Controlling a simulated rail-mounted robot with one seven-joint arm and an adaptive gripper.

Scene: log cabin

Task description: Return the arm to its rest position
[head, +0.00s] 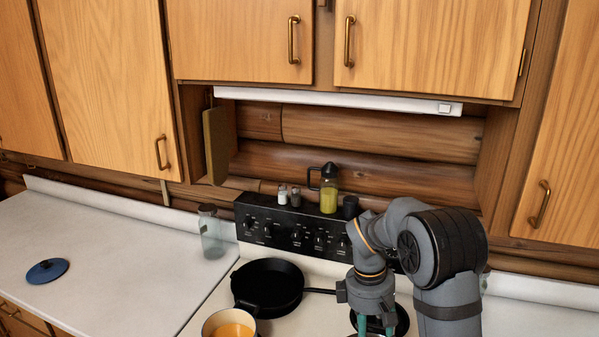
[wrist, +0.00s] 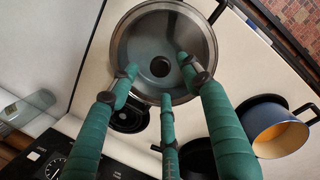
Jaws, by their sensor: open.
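My gripper (head: 376,328) shows at the bottom edge of the head view, pointing down over the stove, its green fingertips cut off by the frame. In the wrist view my gripper (wrist: 160,78) has its green fingers spread, with nothing held between them. A round steel vessel (wrist: 204,62) with a dark round spot or knob at its middle lies beyond the fingertips. I cannot tell whether the fingers touch it. My arm bends down from the right of the head view and hides part of the stove.
A glass jar (head: 211,235) and a blue lid (head: 47,270) sit on the left counter. A yellow-green bottle (head: 329,188) and shakers stand on the stove's back panel (head: 290,228). Cabinets hang above.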

